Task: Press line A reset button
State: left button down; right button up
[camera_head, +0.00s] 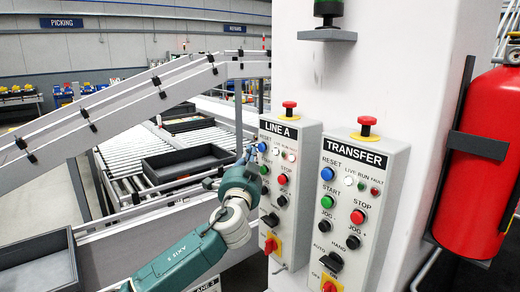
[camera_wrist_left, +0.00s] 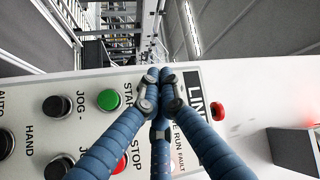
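The LINE A panel (camera_head: 300,165) is a white box on the column. Its blue reset button (camera_head: 262,147) is at the upper left, under the word RESET. My left gripper (camera_head: 251,153) is at the panel's left edge with its fingertips just beside this button; contact cannot be told. In the left wrist view the blue fingers of my left gripper (camera_wrist_left: 162,78) are drawn together with nothing seen between them. They lie across the LINE A panel (camera_wrist_left: 85,145), between the green start button (camera_wrist_left: 109,100) and the LINE label. The reset button is hidden there. My right gripper is not in view.
The TRANSFER panel (camera_head: 360,200), with its own blue reset button (camera_head: 327,174), is to the right. A red mushroom button (camera_head: 289,105) tops the LINE A panel. A fire extinguisher (camera_head: 480,160) hangs at far right. Conveyor rails (camera_head: 120,105) and a dark tray (camera_head: 187,161) lie behind my left arm.

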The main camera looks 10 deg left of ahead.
pick_arm(q)
jog(key=shift+w+d, duration=0.3)
jog(key=shift+w, duration=0.1)
jog(key=shift+w+d+r+b, duration=0.1)
jog(key=shift+w+d+b, duration=0.45)
jog(key=shift+b, duration=0.15)
dwell(1.1)
jog(key=shift+a, duration=0.1)
jog(key=shift+s+a+p, duration=0.3)
jog(key=shift+s+a, duration=0.35)
jog(key=shift+s, duration=0.3)
